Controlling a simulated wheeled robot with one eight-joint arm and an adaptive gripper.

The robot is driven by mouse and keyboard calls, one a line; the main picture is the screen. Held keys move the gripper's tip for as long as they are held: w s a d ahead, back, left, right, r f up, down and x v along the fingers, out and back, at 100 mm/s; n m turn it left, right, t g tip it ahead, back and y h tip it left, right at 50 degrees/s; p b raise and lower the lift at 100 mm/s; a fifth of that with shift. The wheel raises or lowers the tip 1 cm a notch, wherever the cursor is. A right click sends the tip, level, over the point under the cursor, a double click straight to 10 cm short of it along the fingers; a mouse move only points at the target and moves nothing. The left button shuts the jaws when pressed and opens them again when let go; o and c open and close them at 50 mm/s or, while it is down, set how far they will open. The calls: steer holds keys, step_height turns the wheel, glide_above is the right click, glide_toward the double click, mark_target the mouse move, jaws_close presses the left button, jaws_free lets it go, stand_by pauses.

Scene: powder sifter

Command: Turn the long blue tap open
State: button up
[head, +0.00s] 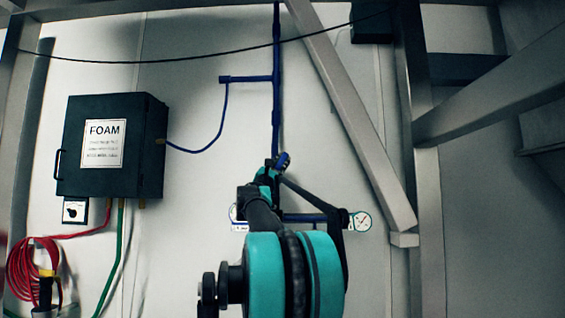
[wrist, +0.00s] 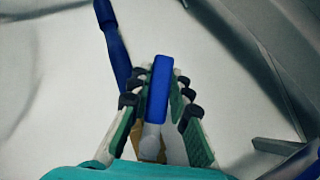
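The long blue tap handle (wrist: 159,92) lies between the two fingers of my gripper (wrist: 160,88) in the wrist view. The fingers are apart, one on each side of the handle, with a narrow gap visible near their tips; firm contact does not show. A pale stem and a brass-coloured part (wrist: 150,148) show below the handle. In the head view, my gripper (head: 268,174) is up at the blue pipe, beside a small blue piece (head: 283,160) of the tap. My arm hides much of the tap there.
A blue vertical pipe (head: 276,110) runs down the white wall. A dark FOAM box (head: 140,150) hangs at the left, above a coiled red hose (head: 22,268). A grey diagonal beam (head: 350,115) stands close right of my gripper. A round gauge (head: 362,221) is at lower right.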

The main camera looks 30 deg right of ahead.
steer(key=o, duration=0.4)
steer(key=shift+o, duration=0.2)
steer(key=v, duration=1.2)
